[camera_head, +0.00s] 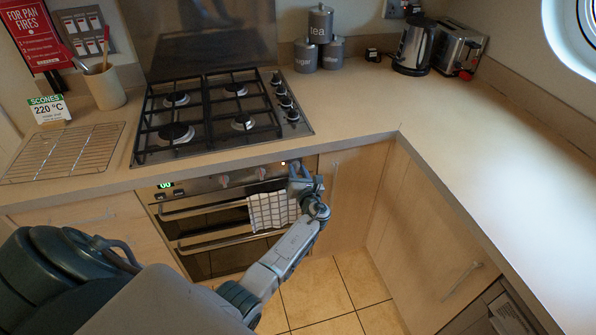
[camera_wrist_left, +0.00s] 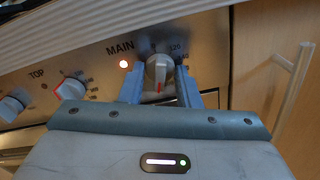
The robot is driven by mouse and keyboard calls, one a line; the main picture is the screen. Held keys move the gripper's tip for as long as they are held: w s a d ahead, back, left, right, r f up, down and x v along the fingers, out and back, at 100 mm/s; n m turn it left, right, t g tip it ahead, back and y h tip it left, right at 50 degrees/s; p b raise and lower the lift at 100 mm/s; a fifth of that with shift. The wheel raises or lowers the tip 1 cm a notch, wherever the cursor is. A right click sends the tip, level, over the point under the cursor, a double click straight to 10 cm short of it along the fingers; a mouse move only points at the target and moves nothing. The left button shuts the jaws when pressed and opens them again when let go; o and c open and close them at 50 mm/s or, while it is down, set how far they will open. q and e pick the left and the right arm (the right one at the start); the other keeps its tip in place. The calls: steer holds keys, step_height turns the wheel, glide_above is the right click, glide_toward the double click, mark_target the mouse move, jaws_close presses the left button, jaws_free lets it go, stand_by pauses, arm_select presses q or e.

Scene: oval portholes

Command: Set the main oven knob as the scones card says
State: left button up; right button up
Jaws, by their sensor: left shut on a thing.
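The scones card (camera_head: 48,109) stands at the left of the worktop and reads 220 °C, with smaller print below that I cannot read. The main oven knob (camera_wrist_left: 158,71) is pale, right of the MAIN label and a lit orange lamp (camera_wrist_left: 123,64). Its red mark points down in the left wrist view. My left gripper (camera_wrist_left: 160,86) is shut on the knob, one finger on each side. In the head view, my left gripper (camera_head: 301,172) hides the knob. My right gripper is not in view.
The TOP knob (camera_wrist_left: 70,88) and another knob (camera_wrist_left: 14,104) are to the left on the panel. A checked towel (camera_head: 272,210) hangs on the oven handle below my gripper. The hob (camera_head: 215,113) is above, and a cupboard handle (camera_wrist_left: 293,88) stands out at right.

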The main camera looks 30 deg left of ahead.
arm_select(q)
steer(key=shift+f, duration=0.1)
steer(key=o, duration=1)
steer(key=b+v, duration=0.1)
steer(key=v, duration=0.9)
steer(key=shift+s+d+b, duration=0.25)
steer(key=shift+d+b, duration=0.05)
steer(key=shift+b, duration=0.1)
